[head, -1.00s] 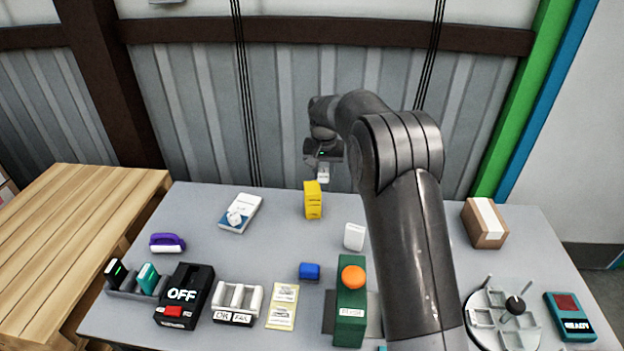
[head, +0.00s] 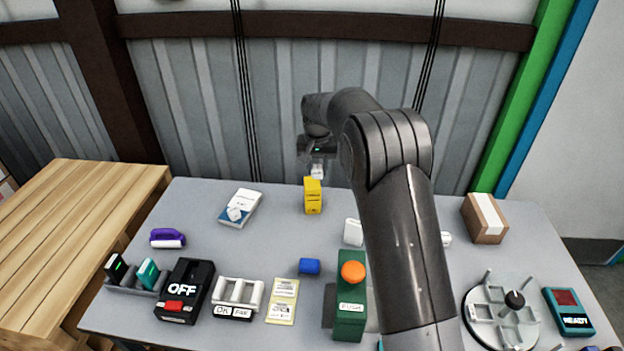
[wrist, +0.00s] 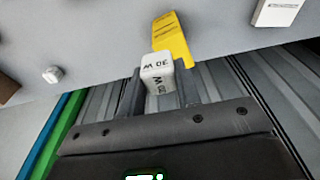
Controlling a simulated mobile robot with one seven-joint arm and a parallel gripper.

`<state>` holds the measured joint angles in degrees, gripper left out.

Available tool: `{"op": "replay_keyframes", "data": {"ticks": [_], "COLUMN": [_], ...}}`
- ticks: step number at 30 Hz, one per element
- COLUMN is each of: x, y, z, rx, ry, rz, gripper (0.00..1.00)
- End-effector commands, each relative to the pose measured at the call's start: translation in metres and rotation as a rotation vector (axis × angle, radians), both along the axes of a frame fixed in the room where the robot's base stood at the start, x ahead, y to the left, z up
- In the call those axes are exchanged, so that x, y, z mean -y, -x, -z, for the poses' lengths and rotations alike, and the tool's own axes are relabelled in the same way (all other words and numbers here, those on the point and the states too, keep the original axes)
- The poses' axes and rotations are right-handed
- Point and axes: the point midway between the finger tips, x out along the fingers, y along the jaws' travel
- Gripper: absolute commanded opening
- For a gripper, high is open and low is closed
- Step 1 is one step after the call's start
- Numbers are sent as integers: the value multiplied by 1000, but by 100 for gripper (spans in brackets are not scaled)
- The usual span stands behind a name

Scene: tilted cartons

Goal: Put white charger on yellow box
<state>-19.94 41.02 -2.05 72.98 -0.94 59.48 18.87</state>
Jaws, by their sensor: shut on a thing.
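The white charger (head: 317,171) is a small white block. In the wrist view the charger (wrist: 158,70) shows "30 W" lettering and sits between the two fingers. My gripper (head: 317,161) is shut on it, pointing down at the back of the table. The yellow box (head: 313,197) stands upright on the table, just below the charger in the head view. In the wrist view the yellow box (wrist: 172,40) lies just beyond the charger and is partly hidden by it. I cannot tell whether the two touch.
A white-and-blue carton (head: 241,207) lies left of the yellow box. A white block (head: 353,232) stands to the right, partly near my arm. A brown carton (head: 485,219) is at the right. A green button box (head: 350,300) stands in front.

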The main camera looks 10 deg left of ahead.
Motion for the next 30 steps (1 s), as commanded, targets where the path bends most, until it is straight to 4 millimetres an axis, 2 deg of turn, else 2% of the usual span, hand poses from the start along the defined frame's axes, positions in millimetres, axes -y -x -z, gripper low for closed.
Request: {"op": "replay_keyframes", "data": {"ticks": [1,5,8,16,27,28,30], "x": [-8,-18,-20,-20,-20,-20,-20], "y": [-2,-5,-5,-5,-5,-5,-5], "z": [5,11,16,51,55,55,55], "rx": [0,0,0,-1,0,0,0], "ry": [0,1,1,1,1,0,0], "rz": [-3,0,1,1,0,0,0], "gripper": [4,4,4,4,4,32,38]}}
